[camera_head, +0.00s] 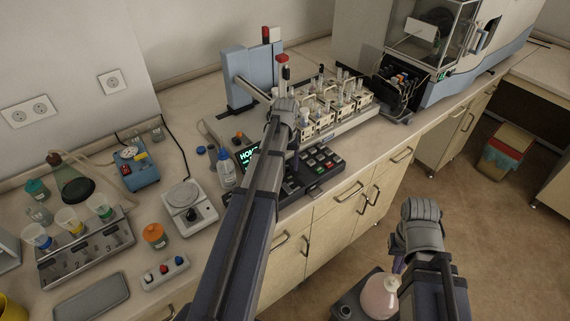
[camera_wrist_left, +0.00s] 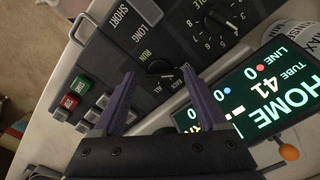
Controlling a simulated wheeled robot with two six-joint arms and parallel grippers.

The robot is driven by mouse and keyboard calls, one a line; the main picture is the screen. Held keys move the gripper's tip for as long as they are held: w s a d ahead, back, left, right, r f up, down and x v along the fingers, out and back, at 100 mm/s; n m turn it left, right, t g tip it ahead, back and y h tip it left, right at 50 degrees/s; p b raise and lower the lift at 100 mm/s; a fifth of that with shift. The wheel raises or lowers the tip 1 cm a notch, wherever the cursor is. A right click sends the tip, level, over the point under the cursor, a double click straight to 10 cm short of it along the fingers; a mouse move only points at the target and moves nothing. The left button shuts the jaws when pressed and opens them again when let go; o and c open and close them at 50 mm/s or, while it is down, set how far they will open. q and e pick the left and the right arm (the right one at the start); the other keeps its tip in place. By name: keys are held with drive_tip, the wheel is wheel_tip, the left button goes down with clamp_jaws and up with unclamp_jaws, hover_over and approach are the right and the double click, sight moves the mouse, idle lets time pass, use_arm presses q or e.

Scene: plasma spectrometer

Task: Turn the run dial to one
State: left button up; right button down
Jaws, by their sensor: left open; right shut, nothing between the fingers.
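The run dial (camera_wrist_left: 160,69) is a small dark knob beside the word RUN on the dark control panel (camera_wrist_left: 110,60) in the left wrist view. Small white lettering lies around it, partly too small or hidden to read. My left gripper (camera_wrist_left: 158,76) is open, with its purple fingers on either side of the dial; contact cannot be told. In the head view my left arm (camera_head: 262,180) reaches over the panel and hides the dial. My right gripper (camera_head: 397,263) is low at the right, mostly hidden behind its wrist, shut and empty.
A lit screen (camera_wrist_left: 268,95) reads HOME and TUBE 41. A numbered dial (camera_wrist_left: 218,22) and red and green buttons (camera_wrist_left: 76,93) are near. Tube racks (camera_head: 340,105) stand behind the panel; a wash bottle (camera_head: 226,172) and balance (camera_head: 188,205) stand left.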

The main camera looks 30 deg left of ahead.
sight(287, 172)
use_arm(q)
wheel_tip(287, 172, up, 8)
drive_tip(key=p, duration=0.7)
drive_tip(key=shift+f, duration=0.15)
drive_tip(key=shift+f, duration=0.1)
drive_tip(key=s+d+f+m+b, duration=0.1)
drive_tip(key=s+d+m, duration=0.2)
drive_tip(key=d, duration=0.7)
drive_tip(key=s+d+f+m+b, duration=0.2)
drive_tip(key=s+d+m, duration=0.1)
drive_tip(key=s+d, duration=0.5)
drive_tip(key=s+d+f+m+y+b, duration=0.1)
drive_tip(key=s+d+m, duration=0.2)
drive_tip(key=d, duration=1)
drive_tip(key=s, duration=0.3)
drive_tip(key=shift+d+f, duration=0.2)
drive_tip(key=shift+d, duration=0.05)
